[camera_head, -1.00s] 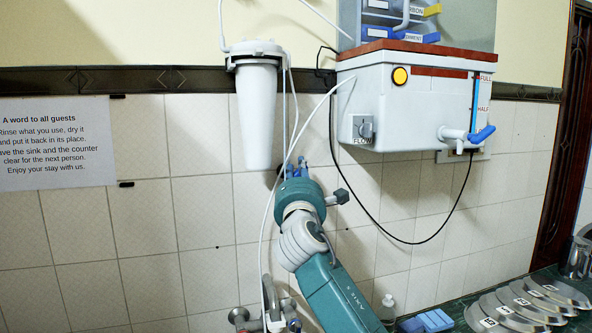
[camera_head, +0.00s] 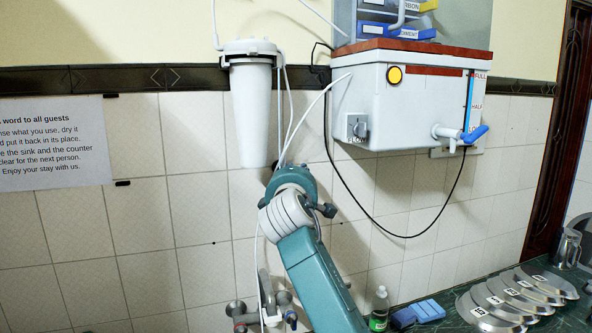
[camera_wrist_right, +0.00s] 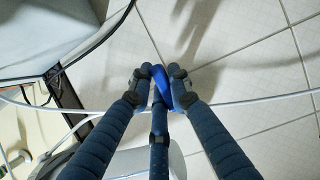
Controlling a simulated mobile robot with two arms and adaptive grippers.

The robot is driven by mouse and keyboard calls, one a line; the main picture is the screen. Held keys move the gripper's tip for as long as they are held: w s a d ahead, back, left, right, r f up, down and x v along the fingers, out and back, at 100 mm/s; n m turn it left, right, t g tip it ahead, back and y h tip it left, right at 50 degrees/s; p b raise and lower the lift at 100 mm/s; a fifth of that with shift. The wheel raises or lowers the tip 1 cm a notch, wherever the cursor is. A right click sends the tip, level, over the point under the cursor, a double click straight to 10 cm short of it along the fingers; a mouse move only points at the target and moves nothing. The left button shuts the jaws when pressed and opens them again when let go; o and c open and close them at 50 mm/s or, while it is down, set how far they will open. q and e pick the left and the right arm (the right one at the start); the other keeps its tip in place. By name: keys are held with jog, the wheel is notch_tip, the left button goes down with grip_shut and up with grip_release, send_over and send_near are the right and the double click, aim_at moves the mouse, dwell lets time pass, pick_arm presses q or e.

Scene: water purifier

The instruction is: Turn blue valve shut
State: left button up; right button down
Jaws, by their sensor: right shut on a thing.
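In the right wrist view, my right gripper (camera_wrist_right: 160,78) is shut on a bright blue handle (camera_wrist_right: 163,88), with one dark fingertip on each side of it. Most of the handle is hidden by the fingers. In the head view, my teal right arm rises from the bottom centre, and its gripper is hidden behind the wrist. A small blue part (camera_head: 291,318) shows low on the wall by the pipe fittings, beside my arm. A blue tap lever (camera_head: 474,134) is on the spout of the white tank (camera_head: 420,105), away from my arm. My left gripper is out of view.
A white filter cylinder (camera_head: 252,115) hangs above my wrist. Thin white tubes (camera_head: 284,105) run down close to my arm. A black cable (camera_head: 400,236) loops along the wall. A green-labelled bottle (camera_head: 379,308), blue sponges (camera_head: 418,313) and several plates (camera_head: 487,303) stand on the counter at right.

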jog(key=shift+f, duration=0.15)
dwell(0.3)
jog(key=c, duration=1.6)
grip_release()
jog(key=s, duration=0.8)
jog(key=s+a, duration=0.1)
jog(key=s, duration=0.3)
jog(key=shift+w, duration=0.1)
